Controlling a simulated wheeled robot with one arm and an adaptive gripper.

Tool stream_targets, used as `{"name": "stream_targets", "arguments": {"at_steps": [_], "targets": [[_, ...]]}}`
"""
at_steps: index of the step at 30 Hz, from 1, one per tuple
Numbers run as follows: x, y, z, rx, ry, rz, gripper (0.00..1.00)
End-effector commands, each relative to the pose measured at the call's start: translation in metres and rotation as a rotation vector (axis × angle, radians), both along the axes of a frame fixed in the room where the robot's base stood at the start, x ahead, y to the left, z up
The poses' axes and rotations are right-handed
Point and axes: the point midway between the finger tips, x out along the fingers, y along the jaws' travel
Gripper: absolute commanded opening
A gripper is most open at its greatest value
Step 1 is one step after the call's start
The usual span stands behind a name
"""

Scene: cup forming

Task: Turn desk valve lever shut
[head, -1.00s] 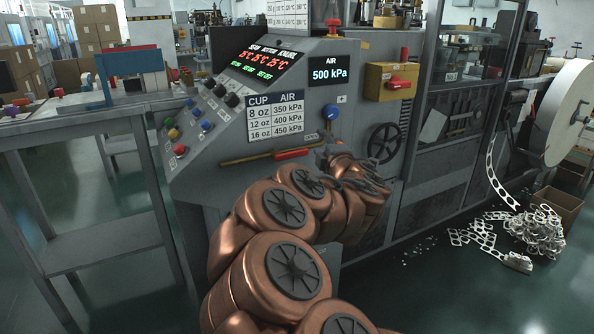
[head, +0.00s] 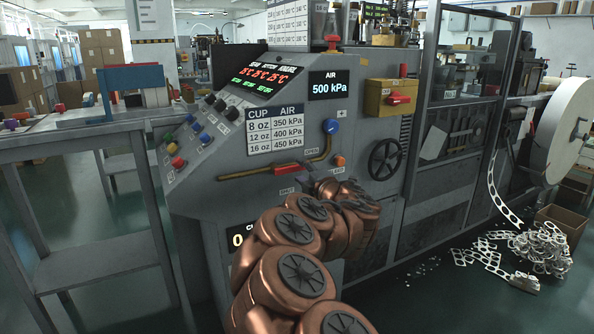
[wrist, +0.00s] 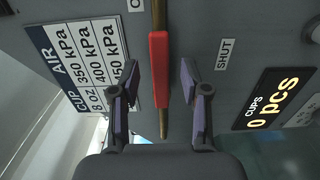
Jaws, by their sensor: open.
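The red valve lever (head: 288,168) lies along a brass pipe (head: 240,175) on the sloped front of the grey machine. In the wrist view the red lever (wrist: 159,45) runs in line with the pipe. My gripper (head: 309,177) is just right of and below the lever in the head view. In the wrist view my gripper (wrist: 158,82) is open, with one finger on each side of the lever and a gap on both sides. A SHUT label (wrist: 225,54) is right of the lever. My arm hides part of the panel.
A blue knob (head: 331,126) and an orange button (head: 340,160) sit right of the lever. Coloured buttons (head: 178,162) are at left. White scrap (head: 540,245) litters the floor.

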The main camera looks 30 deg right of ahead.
Motion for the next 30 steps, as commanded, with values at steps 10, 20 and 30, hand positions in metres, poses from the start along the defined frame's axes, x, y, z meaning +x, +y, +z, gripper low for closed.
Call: {"name": "stream_targets", "arguments": {"at_steps": [10,20,30], "targets": [[0.029,-0.003,-0.001,0.002,0.000,0.000,0.46],[0.032,-0.003,0.000,0.001,0.000,0.000,0.46],[0.032,-0.003,0.000,0.001,0.000,0.000,0.10]]}}
